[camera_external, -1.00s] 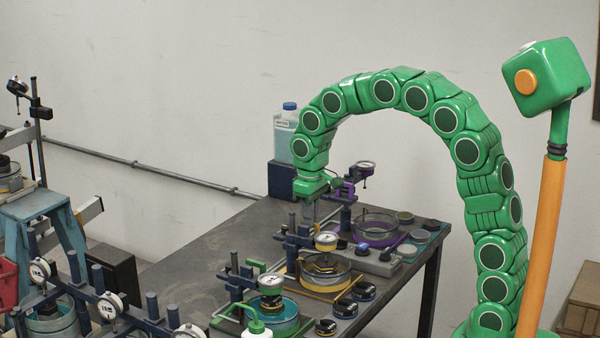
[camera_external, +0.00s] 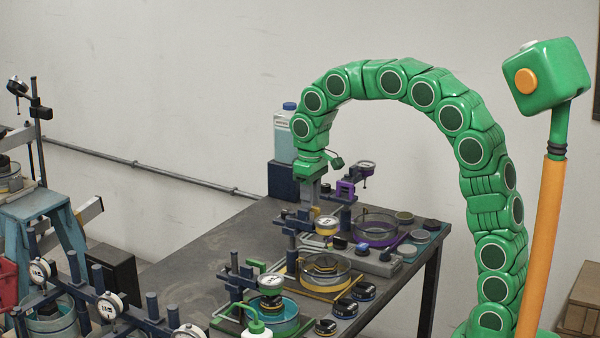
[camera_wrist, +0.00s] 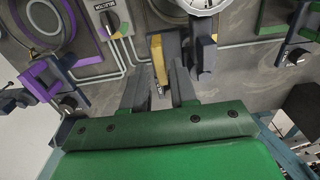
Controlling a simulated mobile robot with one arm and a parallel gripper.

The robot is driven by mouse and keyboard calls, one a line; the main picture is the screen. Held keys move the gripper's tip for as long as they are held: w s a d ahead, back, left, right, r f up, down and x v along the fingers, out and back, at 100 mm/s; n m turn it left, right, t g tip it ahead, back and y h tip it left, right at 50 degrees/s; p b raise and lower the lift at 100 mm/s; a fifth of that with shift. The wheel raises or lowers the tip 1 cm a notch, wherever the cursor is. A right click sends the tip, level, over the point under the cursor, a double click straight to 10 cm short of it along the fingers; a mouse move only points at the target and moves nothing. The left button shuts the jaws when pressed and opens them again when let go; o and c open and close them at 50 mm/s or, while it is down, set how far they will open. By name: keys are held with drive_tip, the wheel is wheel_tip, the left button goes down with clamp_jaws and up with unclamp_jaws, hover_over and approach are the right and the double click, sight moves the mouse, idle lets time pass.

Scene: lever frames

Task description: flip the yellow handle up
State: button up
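In the wrist view the yellow handle (camera_wrist: 159,60) is a short flat bar beside a dark blue block. Its lower end reaches between the two grey fingers of my gripper (camera_wrist: 159,78). The fingers stand apart with a visible gap, one on each side of the handle's end; I cannot tell whether either touches it. In the external view my gripper (camera_external: 312,198) points down over the far part of the bench, above the stand with the yellow-rimmed dial gauge (camera_external: 326,226).
A purple bracket (camera_wrist: 42,80) and a rotary switch box (camera_wrist: 110,18) lie to the left in the wrist view. A white dial (camera_wrist: 201,4) is at the top. A blue-capped jug (camera_external: 284,135) stands behind my gripper. The bench's left part (camera_external: 190,260) is bare.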

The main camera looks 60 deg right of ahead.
drive_tip(key=shift+o, duration=0.7)
wheel_tip(320, 180, up, 8)
drive_tip(key=shift+f, duration=0.15)
